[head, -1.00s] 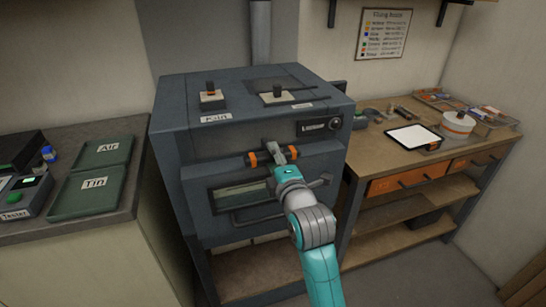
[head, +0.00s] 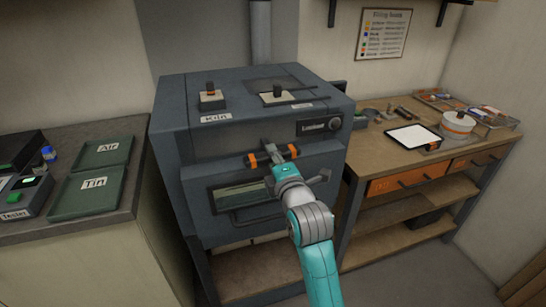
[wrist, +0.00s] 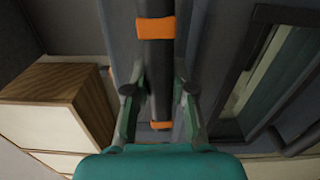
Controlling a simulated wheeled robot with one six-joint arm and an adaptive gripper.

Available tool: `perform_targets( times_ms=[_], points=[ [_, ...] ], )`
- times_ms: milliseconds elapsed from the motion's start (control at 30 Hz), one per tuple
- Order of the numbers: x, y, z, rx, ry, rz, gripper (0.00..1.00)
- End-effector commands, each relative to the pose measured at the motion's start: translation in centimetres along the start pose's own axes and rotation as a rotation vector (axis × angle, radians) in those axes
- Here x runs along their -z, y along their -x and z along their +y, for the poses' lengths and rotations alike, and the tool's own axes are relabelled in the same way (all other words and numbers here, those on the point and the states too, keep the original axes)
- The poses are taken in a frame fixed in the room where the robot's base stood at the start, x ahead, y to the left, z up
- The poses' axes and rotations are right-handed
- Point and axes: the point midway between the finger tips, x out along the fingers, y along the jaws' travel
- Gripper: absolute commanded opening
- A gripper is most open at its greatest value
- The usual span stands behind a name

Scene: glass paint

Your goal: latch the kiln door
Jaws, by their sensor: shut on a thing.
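The kiln (head: 172,115) is a dark grey box with a "Kiln" label. Its windowed front door (head: 200,212) looks closed or nearly so; I cannot tell if it sits fully flush. The latch handle (head: 262,158), a dark bar with orange bands, lies roughly level across the upper door front. It also shows in the wrist view (wrist: 158,55), running between my fingers. My gripper (wrist: 159,95) is shut on this bar, a finger on each side. In the head view my gripper (head: 271,150) hides the bar's middle.
A lower door handle (head: 245,221) sits near the window. A workbench with a tablet (head: 413,138) and drawers stands at the right. A left counter holds green "Air" (head: 103,153) and "Tin" (head: 85,197) trays. Two switches top the kiln.

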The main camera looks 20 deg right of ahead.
Motion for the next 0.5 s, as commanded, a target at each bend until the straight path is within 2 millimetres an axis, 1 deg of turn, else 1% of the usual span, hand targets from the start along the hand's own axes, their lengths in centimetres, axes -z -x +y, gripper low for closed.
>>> perform_targets(
  times_ms=[233, 500],
  points=[
    [0.01, -0.03, -0.04, 0.002, 0.167, 0.0, 0.0],
    [0.0, -0.03, -0.05, 0.002, 0.199, 0.0, 0.0]
  ],
)
